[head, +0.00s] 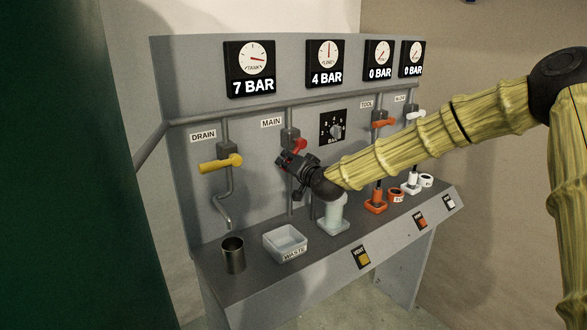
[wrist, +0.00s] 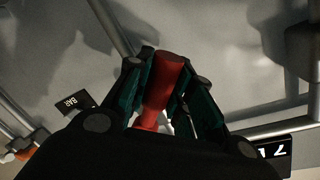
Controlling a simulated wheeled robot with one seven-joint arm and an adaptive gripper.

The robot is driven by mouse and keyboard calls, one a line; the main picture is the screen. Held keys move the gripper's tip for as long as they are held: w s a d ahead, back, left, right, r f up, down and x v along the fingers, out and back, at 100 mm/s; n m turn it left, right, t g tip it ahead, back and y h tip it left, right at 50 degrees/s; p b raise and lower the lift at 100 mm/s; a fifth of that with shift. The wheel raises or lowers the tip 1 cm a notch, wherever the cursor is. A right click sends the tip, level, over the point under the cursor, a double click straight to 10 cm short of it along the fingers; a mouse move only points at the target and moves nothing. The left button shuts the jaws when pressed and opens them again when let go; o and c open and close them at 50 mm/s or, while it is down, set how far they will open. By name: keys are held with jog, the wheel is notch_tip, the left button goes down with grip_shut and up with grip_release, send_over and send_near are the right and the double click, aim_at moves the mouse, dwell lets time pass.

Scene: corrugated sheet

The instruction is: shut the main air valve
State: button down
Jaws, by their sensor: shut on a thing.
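The main air valve's red handle (head: 300,146) sits on the pipe under the MAIN label (head: 271,123). My gripper (head: 287,160) is at this valve, with my arm reaching in from the right. In the wrist view the red handle (wrist: 162,85) stands between the two dark green fingers, and my gripper (wrist: 160,88) is shut on it. Part of the handle and the pipe below it are hidden behind my gripper in the head view. The TANK gauge (head: 249,68) reads 7 BAR and the LINE gauge (head: 325,63) reads 4 BAR.
A yellow DRAIN handle (head: 220,163) is to the left, above a metal cup (head: 233,254). A WASTE tray (head: 285,244) and a pale stand (head: 333,215) are on the ledge. An orange TOOL handle (head: 384,122), a white handle (head: 415,114) and a regulator knob (head: 335,131) are to the right.

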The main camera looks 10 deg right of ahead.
jog(key=m, duration=0.1)
jog(key=r+m+b, duration=0.1)
jog(key=a+r+m, duration=0.1)
jog(key=shift+s+a+r+m+g+y, duration=0.1)
jog(key=shift+s+r+m+g+y, duration=0.05)
jog(key=shift+s+m+g+y, duration=0.2)
jog(key=shift+a+r+m+g+y+b, duration=0.1)
jog(key=shift+r+m+g+y+b, duration=0.1)
jog(key=shift+r+m+b, duration=0.25)
jog(key=shift+a+r+m+g+y+b, duration=0.1)
jog(key=shift+r+m+y+b, duration=0.1)
jog(key=shift+m, duration=0.4)
jog(key=shift+r+m+b, duration=0.35)
jog(key=shift+r+m, duration=0.4)
jog(key=shift+m, duration=0.15)
jog(key=shift+r+y, duration=0.1)
jog(key=shift+y, duration=0.15)
jog(key=c, duration=1.2)
grip_release()
jog(key=shift+c, duration=0.2)
jog(key=shift+s, duration=0.1)
jog(key=v, duration=1.2)
